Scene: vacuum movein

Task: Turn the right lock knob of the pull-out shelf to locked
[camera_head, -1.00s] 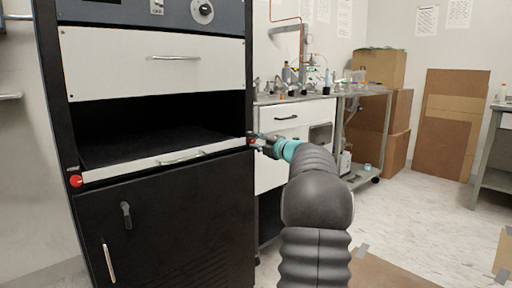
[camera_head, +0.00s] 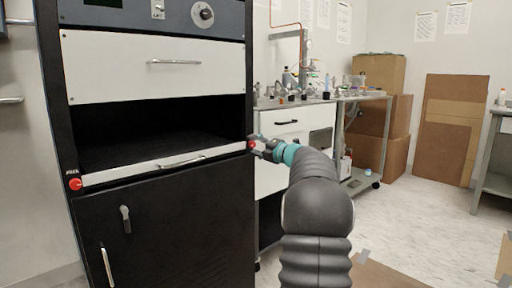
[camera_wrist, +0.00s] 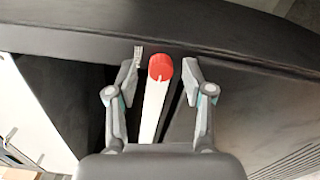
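The pull-out shelf's white front bar (camera_head: 130,174) runs across the black cabinet, with a handle in its middle. The right lock knob (camera_head: 252,145) is a red disc at the bar's right end. In the wrist view the red knob (camera_wrist: 160,68) lies between my two fingertips, with a gap on each side. A pale line marks its face. My gripper (camera_wrist: 162,78) is open around the knob and does not visibly touch it. In the head view my gripper (camera_head: 258,146) is at the cabinet's right edge. The left lock knob (camera_head: 75,184) is red, at the bar's left end.
A white drawer (camera_head: 155,65) is above the dark shelf opening, and a black door (camera_head: 165,225) is below it. A bench with lab items (camera_head: 290,105) stands behind my arm on the right. Open floor (camera_head: 430,215) lies further right.

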